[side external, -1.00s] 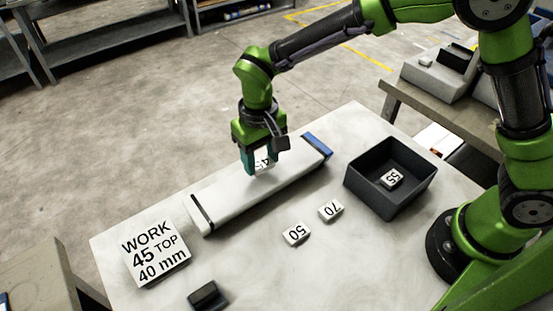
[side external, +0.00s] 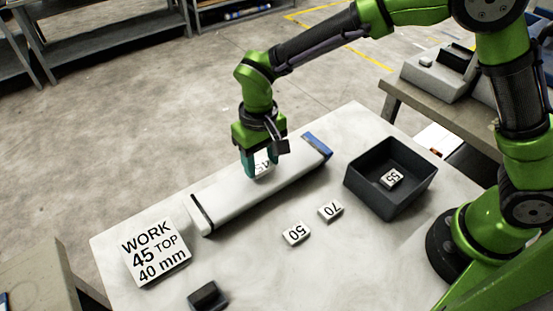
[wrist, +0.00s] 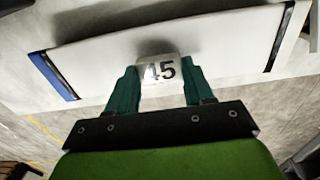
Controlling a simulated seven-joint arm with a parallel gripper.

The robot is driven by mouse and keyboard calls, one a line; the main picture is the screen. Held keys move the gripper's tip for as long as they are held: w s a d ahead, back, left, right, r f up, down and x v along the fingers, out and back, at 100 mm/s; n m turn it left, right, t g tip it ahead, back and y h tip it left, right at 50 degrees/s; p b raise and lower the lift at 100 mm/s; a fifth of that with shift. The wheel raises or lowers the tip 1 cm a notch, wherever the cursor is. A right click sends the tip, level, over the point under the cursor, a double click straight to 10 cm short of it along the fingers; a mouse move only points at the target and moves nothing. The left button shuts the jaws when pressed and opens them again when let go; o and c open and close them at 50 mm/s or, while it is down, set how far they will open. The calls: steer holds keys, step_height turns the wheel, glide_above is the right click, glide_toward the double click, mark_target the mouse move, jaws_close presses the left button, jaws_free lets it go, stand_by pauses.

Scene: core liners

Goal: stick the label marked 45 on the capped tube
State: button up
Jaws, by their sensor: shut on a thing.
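My gripper (side external: 262,165) is shut on the white label marked 45 (wrist: 160,69), which sits between the teal fingertips in the wrist view. The capped tube (side external: 225,200) is a long white bar on the table with a blue cap at its far right end (side external: 318,146) and a black band near its other end. It also fills the upper wrist view (wrist: 215,42). My gripper is over the middle of the tube, with the label at or just above its top face. I cannot tell whether they touch.
A sign (side external: 155,252) reads "WORK 45 TOP 40 mm". Labels 50 (side external: 297,233) and 70 (side external: 331,210) lie loose on the table. Label 55 (side external: 391,178) lies in a dark bin (side external: 405,202). A small black block (side external: 208,297) is at the front.

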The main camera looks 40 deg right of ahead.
steer(key=shift+f, duration=0.8)
steer(key=o, duration=1.4)
steer(key=shift+r, duration=3.5)
